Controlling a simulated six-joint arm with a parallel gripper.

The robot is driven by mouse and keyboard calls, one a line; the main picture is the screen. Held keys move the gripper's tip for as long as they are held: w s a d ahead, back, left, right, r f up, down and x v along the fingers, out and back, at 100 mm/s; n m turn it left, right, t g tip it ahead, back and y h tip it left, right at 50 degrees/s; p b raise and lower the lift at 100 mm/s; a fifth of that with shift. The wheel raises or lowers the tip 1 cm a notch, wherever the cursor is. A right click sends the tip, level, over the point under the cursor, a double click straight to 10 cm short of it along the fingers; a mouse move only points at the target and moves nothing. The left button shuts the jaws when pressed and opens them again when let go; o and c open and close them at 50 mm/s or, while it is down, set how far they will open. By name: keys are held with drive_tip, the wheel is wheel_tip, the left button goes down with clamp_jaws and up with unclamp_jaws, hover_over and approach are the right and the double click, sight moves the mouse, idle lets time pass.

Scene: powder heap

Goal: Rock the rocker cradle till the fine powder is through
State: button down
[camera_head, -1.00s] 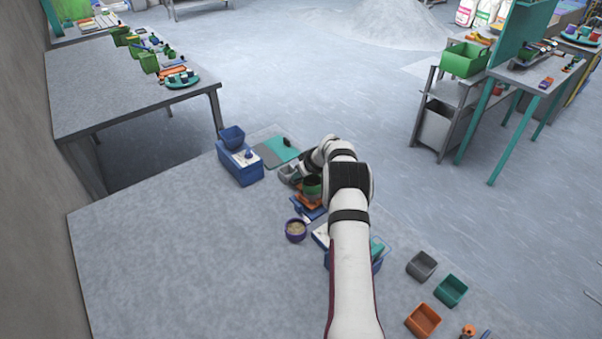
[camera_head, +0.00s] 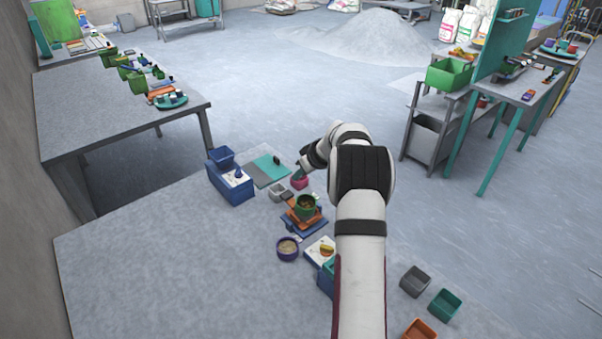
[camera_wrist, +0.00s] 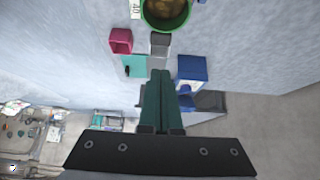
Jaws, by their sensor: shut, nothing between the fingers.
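The rocker cradle (camera_head: 293,217) is orange and sits on a blue base (camera_head: 308,231) in the head view. A round green sieve (camera_head: 306,201) stands on it with brownish powder inside; the sieve also shows at the top edge of the wrist view (camera_wrist: 146,17). A small purple bowl (camera_head: 287,256) with pale powder stands in front, to the left of the cradle. My gripper (camera_head: 298,174) is beyond the cradle, apart from it, near a pink box. Its teal fingers (camera_wrist: 160,74) are together and empty in the wrist view. Whether powder lies under the sieve is hidden.
Beyond the cradle are the pink box (camera_head: 300,184), a grey box (camera_head: 277,194), a teal mat (camera_head: 270,168) and a blue box (camera_head: 231,188). Grey (camera_head: 415,281), teal (camera_head: 445,304) and orange (camera_head: 419,331) bins stand at right. The table's left side is clear.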

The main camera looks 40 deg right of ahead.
drive_tip(key=shift+s+r, duration=0.4)
drive_tip(key=shift+r, duration=0.1)
drive_tip(key=s+t, duration=0.3)
drive_tip(key=shift+s, duration=0.3)
